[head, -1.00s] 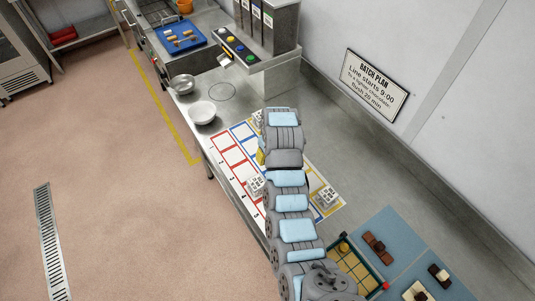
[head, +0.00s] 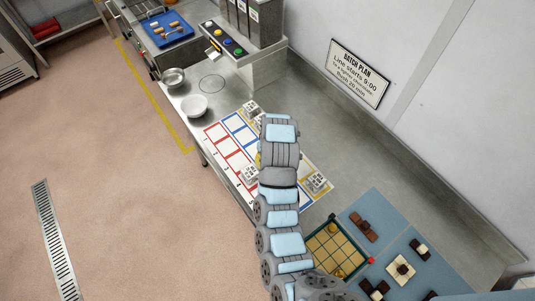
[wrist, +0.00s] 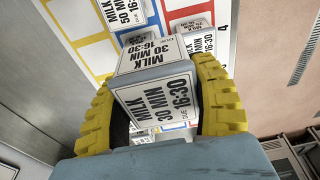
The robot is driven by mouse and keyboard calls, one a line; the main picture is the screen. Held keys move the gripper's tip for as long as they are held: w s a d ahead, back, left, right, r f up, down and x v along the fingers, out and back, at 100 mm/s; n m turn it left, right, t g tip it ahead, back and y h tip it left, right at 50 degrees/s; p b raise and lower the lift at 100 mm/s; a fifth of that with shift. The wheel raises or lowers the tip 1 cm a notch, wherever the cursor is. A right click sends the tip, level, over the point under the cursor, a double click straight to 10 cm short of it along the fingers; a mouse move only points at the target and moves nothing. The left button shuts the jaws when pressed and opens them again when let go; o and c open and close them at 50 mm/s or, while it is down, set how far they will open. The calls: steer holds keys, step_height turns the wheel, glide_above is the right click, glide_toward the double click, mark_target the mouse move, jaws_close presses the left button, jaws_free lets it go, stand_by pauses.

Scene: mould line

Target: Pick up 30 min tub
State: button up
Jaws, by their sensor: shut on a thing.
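In the wrist view, the yellow fingers of my gripper (wrist: 162,88) are closed around a tub (wrist: 155,103) with a white label reading "MILK 30 MIN" and "16:30". A similar label shows just above it; I cannot tell whether it is on the same tub. A tub labelled "MILK 50 MIN" (wrist: 128,14) stands beyond, and another labelled tub (wrist: 199,40) is to its right. In the head view, my arm hides the held tub and most of the gripper.
Labelled tubs stand on the marked mat at the near left (head: 249,176) and right (head: 316,182). A gridded tray (head: 335,252) and chocolate pieces on blue mats (head: 362,210) lie at lower right.

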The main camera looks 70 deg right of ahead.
steer(key=shift+r+p, duration=3)
steer(key=shift+r, duration=0.2)
steer(key=shift+f, duration=0.1)
steer(key=shift+f, duration=0.1)
